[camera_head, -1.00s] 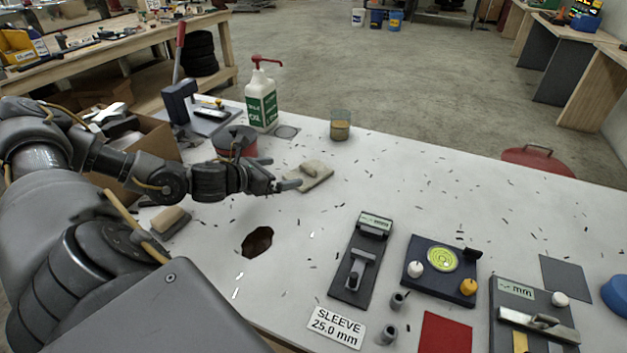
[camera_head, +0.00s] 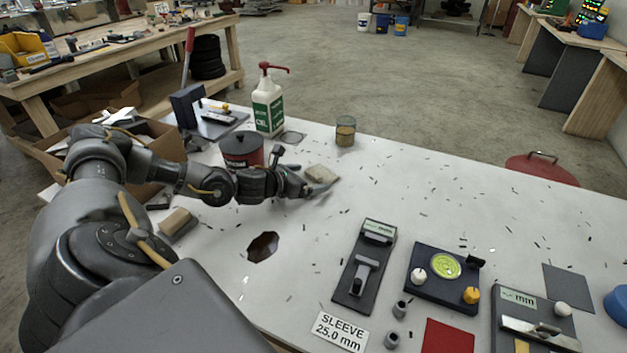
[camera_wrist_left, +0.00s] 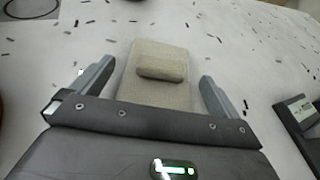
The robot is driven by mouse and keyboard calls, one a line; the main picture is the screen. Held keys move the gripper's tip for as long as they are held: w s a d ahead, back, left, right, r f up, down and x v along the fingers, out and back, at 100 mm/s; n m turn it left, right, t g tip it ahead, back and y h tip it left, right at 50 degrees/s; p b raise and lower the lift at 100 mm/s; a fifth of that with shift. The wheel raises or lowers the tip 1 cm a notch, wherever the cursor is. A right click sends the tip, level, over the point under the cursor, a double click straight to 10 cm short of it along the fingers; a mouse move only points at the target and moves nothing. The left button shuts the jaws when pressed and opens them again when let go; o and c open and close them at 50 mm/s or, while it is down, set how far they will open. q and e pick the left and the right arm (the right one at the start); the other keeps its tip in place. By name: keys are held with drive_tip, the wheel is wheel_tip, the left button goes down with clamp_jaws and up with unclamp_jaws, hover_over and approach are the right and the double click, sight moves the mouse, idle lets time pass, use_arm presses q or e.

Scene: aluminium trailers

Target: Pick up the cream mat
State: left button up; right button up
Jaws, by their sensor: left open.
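The cream mat (camera_head: 322,173) lies flat on the white table, beyond the dark hole, partly hidden by my left gripper (camera_head: 310,188). In the left wrist view the mat (camera_wrist_left: 150,57) is a beige rectangle with a raised bar (camera_wrist_left: 162,68) across it. My left gripper (camera_wrist_left: 157,75) is open, with one finger to each side of the mat and white table showing between fingers and mat. The mat's near end is hidden by the gripper body. My right gripper is not in view.
A red-and-dark tin (camera_head: 240,149) stands close behind my left wrist. A hole (camera_head: 262,247) opens in front. Gauges and fixtures (camera_head: 365,265) are at right. Table right of the mat is mostly clear, with dark shavings.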

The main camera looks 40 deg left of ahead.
use_arm(q)
drive_tip(key=shift+x, duration=1.05)
drive_tip(key=c, duration=0.9)
drive_tip(key=shift+r, duration=0.15)
